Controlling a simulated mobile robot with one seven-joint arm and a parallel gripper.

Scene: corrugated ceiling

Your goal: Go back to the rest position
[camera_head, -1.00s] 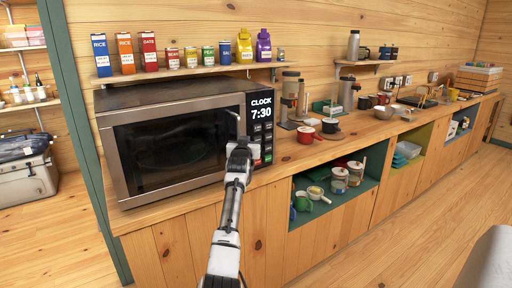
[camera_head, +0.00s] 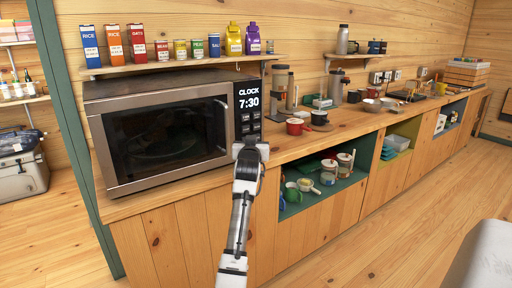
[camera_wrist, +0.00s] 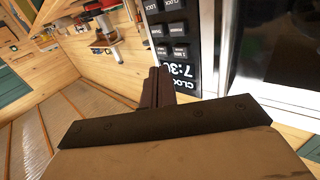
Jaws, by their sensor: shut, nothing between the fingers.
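My gripper (camera_head: 250,147) is in front of the lower part of the microwave's keypad in the head view. In the wrist view its fingers (camera_wrist: 157,88) are together with nothing between them, beside the keypad. The microwave (camera_head: 166,139) stands on the wooden counter with its door shut. Its clock panel (camera_head: 249,103) reads 7:30. I cannot tell whether the fingertips touch the panel.
A shelf (camera_head: 175,66) with cartons and cans hangs above the microwave. A red mug (camera_head: 294,126) and a coffee maker (camera_head: 280,88) stand to its right on the counter (camera_head: 290,152). An open cubby (camera_head: 327,181) holds pots and mugs.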

